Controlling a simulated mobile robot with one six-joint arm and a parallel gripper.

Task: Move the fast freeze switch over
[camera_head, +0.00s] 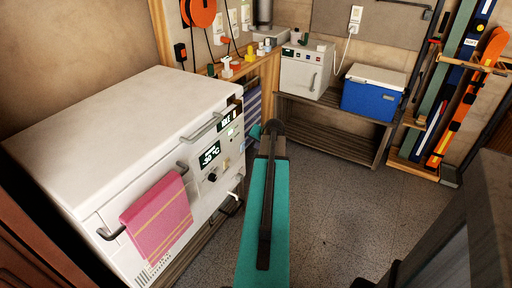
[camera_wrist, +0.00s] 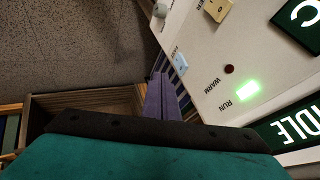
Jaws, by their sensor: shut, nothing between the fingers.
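The white chest freezer (camera_head: 120,125) stands at left in the head view, with a control panel on its front. In the wrist view the panel (camera_wrist: 205,60) carries a small light-blue switch (camera_wrist: 181,62) beside a partly readable label that seems to start with "FAST". My gripper (camera_wrist: 160,82) is shut and empty. Its fingertips appear just short of the switch, at its lower left in the picture; I cannot tell whether they touch. In the head view my teal arm hides the fingertips.
The panel also has a beige switch (camera_wrist: 216,9), a dark red lamp (camera_wrist: 229,69), a lit green lamp (camera_wrist: 247,91) and an "IDLE" display (camera_wrist: 300,128). A pink towel (camera_head: 158,217) hangs on the freezer's front handle. A blue cooler (camera_head: 371,98) sits on a rear bench.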

